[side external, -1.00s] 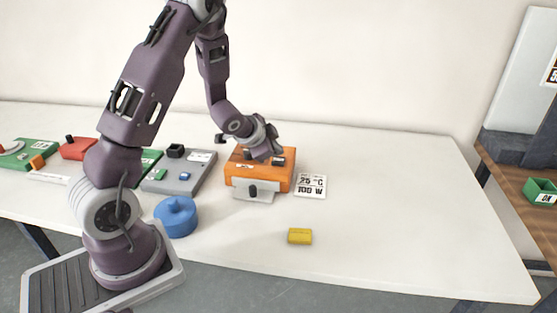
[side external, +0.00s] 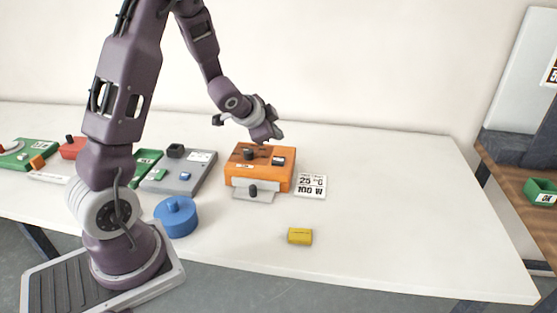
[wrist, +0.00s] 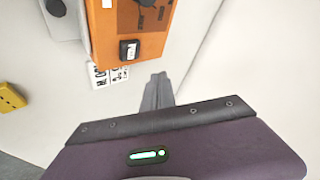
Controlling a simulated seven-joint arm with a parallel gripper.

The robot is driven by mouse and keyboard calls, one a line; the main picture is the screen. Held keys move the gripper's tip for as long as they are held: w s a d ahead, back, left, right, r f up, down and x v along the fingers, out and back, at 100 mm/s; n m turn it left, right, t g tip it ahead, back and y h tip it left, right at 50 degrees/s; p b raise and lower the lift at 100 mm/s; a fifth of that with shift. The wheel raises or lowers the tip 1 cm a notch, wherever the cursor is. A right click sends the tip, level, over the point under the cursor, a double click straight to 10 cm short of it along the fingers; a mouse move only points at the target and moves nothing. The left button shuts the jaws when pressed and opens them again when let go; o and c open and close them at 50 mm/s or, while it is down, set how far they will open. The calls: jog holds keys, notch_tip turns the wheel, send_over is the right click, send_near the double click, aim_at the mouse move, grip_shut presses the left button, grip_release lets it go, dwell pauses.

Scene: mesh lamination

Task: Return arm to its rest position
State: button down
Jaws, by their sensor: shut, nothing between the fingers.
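My gripper (side external: 272,133) is shut and empty. In the side external view it hangs in the air above the back of the orange box (side external: 245,181), apart from it. The box has dark knobs on top and a grey front plate with a black knob. In the wrist view the closed fingers (wrist: 157,88) point past the end of the orange box (wrist: 104,38), over the white table.
A card marked 25 °C and 100 W (side external: 311,186) lies right of the box. A yellow block (side external: 299,236) lies in front. A blue round part (side external: 177,217) and a grey device (side external: 187,178) stand left. The table's right side (side external: 410,210) is clear.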

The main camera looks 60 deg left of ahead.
jog(key=s+d+r+n, duration=0.2)
jog(key=s+d+r, duration=0.2)
jog(key=d+r, duration=0.3)
jog(key=s+d+r+n+g+h, duration=0.1)
jog(key=s+d+r, duration=0.1)
jog(key=s+d, duration=0.2)
jog(key=s+d+r+n+g+h, duration=0.1)
jog(key=s+d, duration=0.4)
jog(key=s, duration=0.6)
jog(key=s+d+r+g+h, duration=0.1)
jog(key=s+d+r, duration=0.2)
jog(key=s+d, duration=0.2)
jog(key=s, duration=0.3)
jog(key=shift+s+r+n, duration=0.25)
jog(key=shift+r+n, duration=0.1)
jog(key=shift+n, duration=0.05)
jog(key=c, duration=2.2)
grip_release()
jog(key=shift+a, duration=0.1)
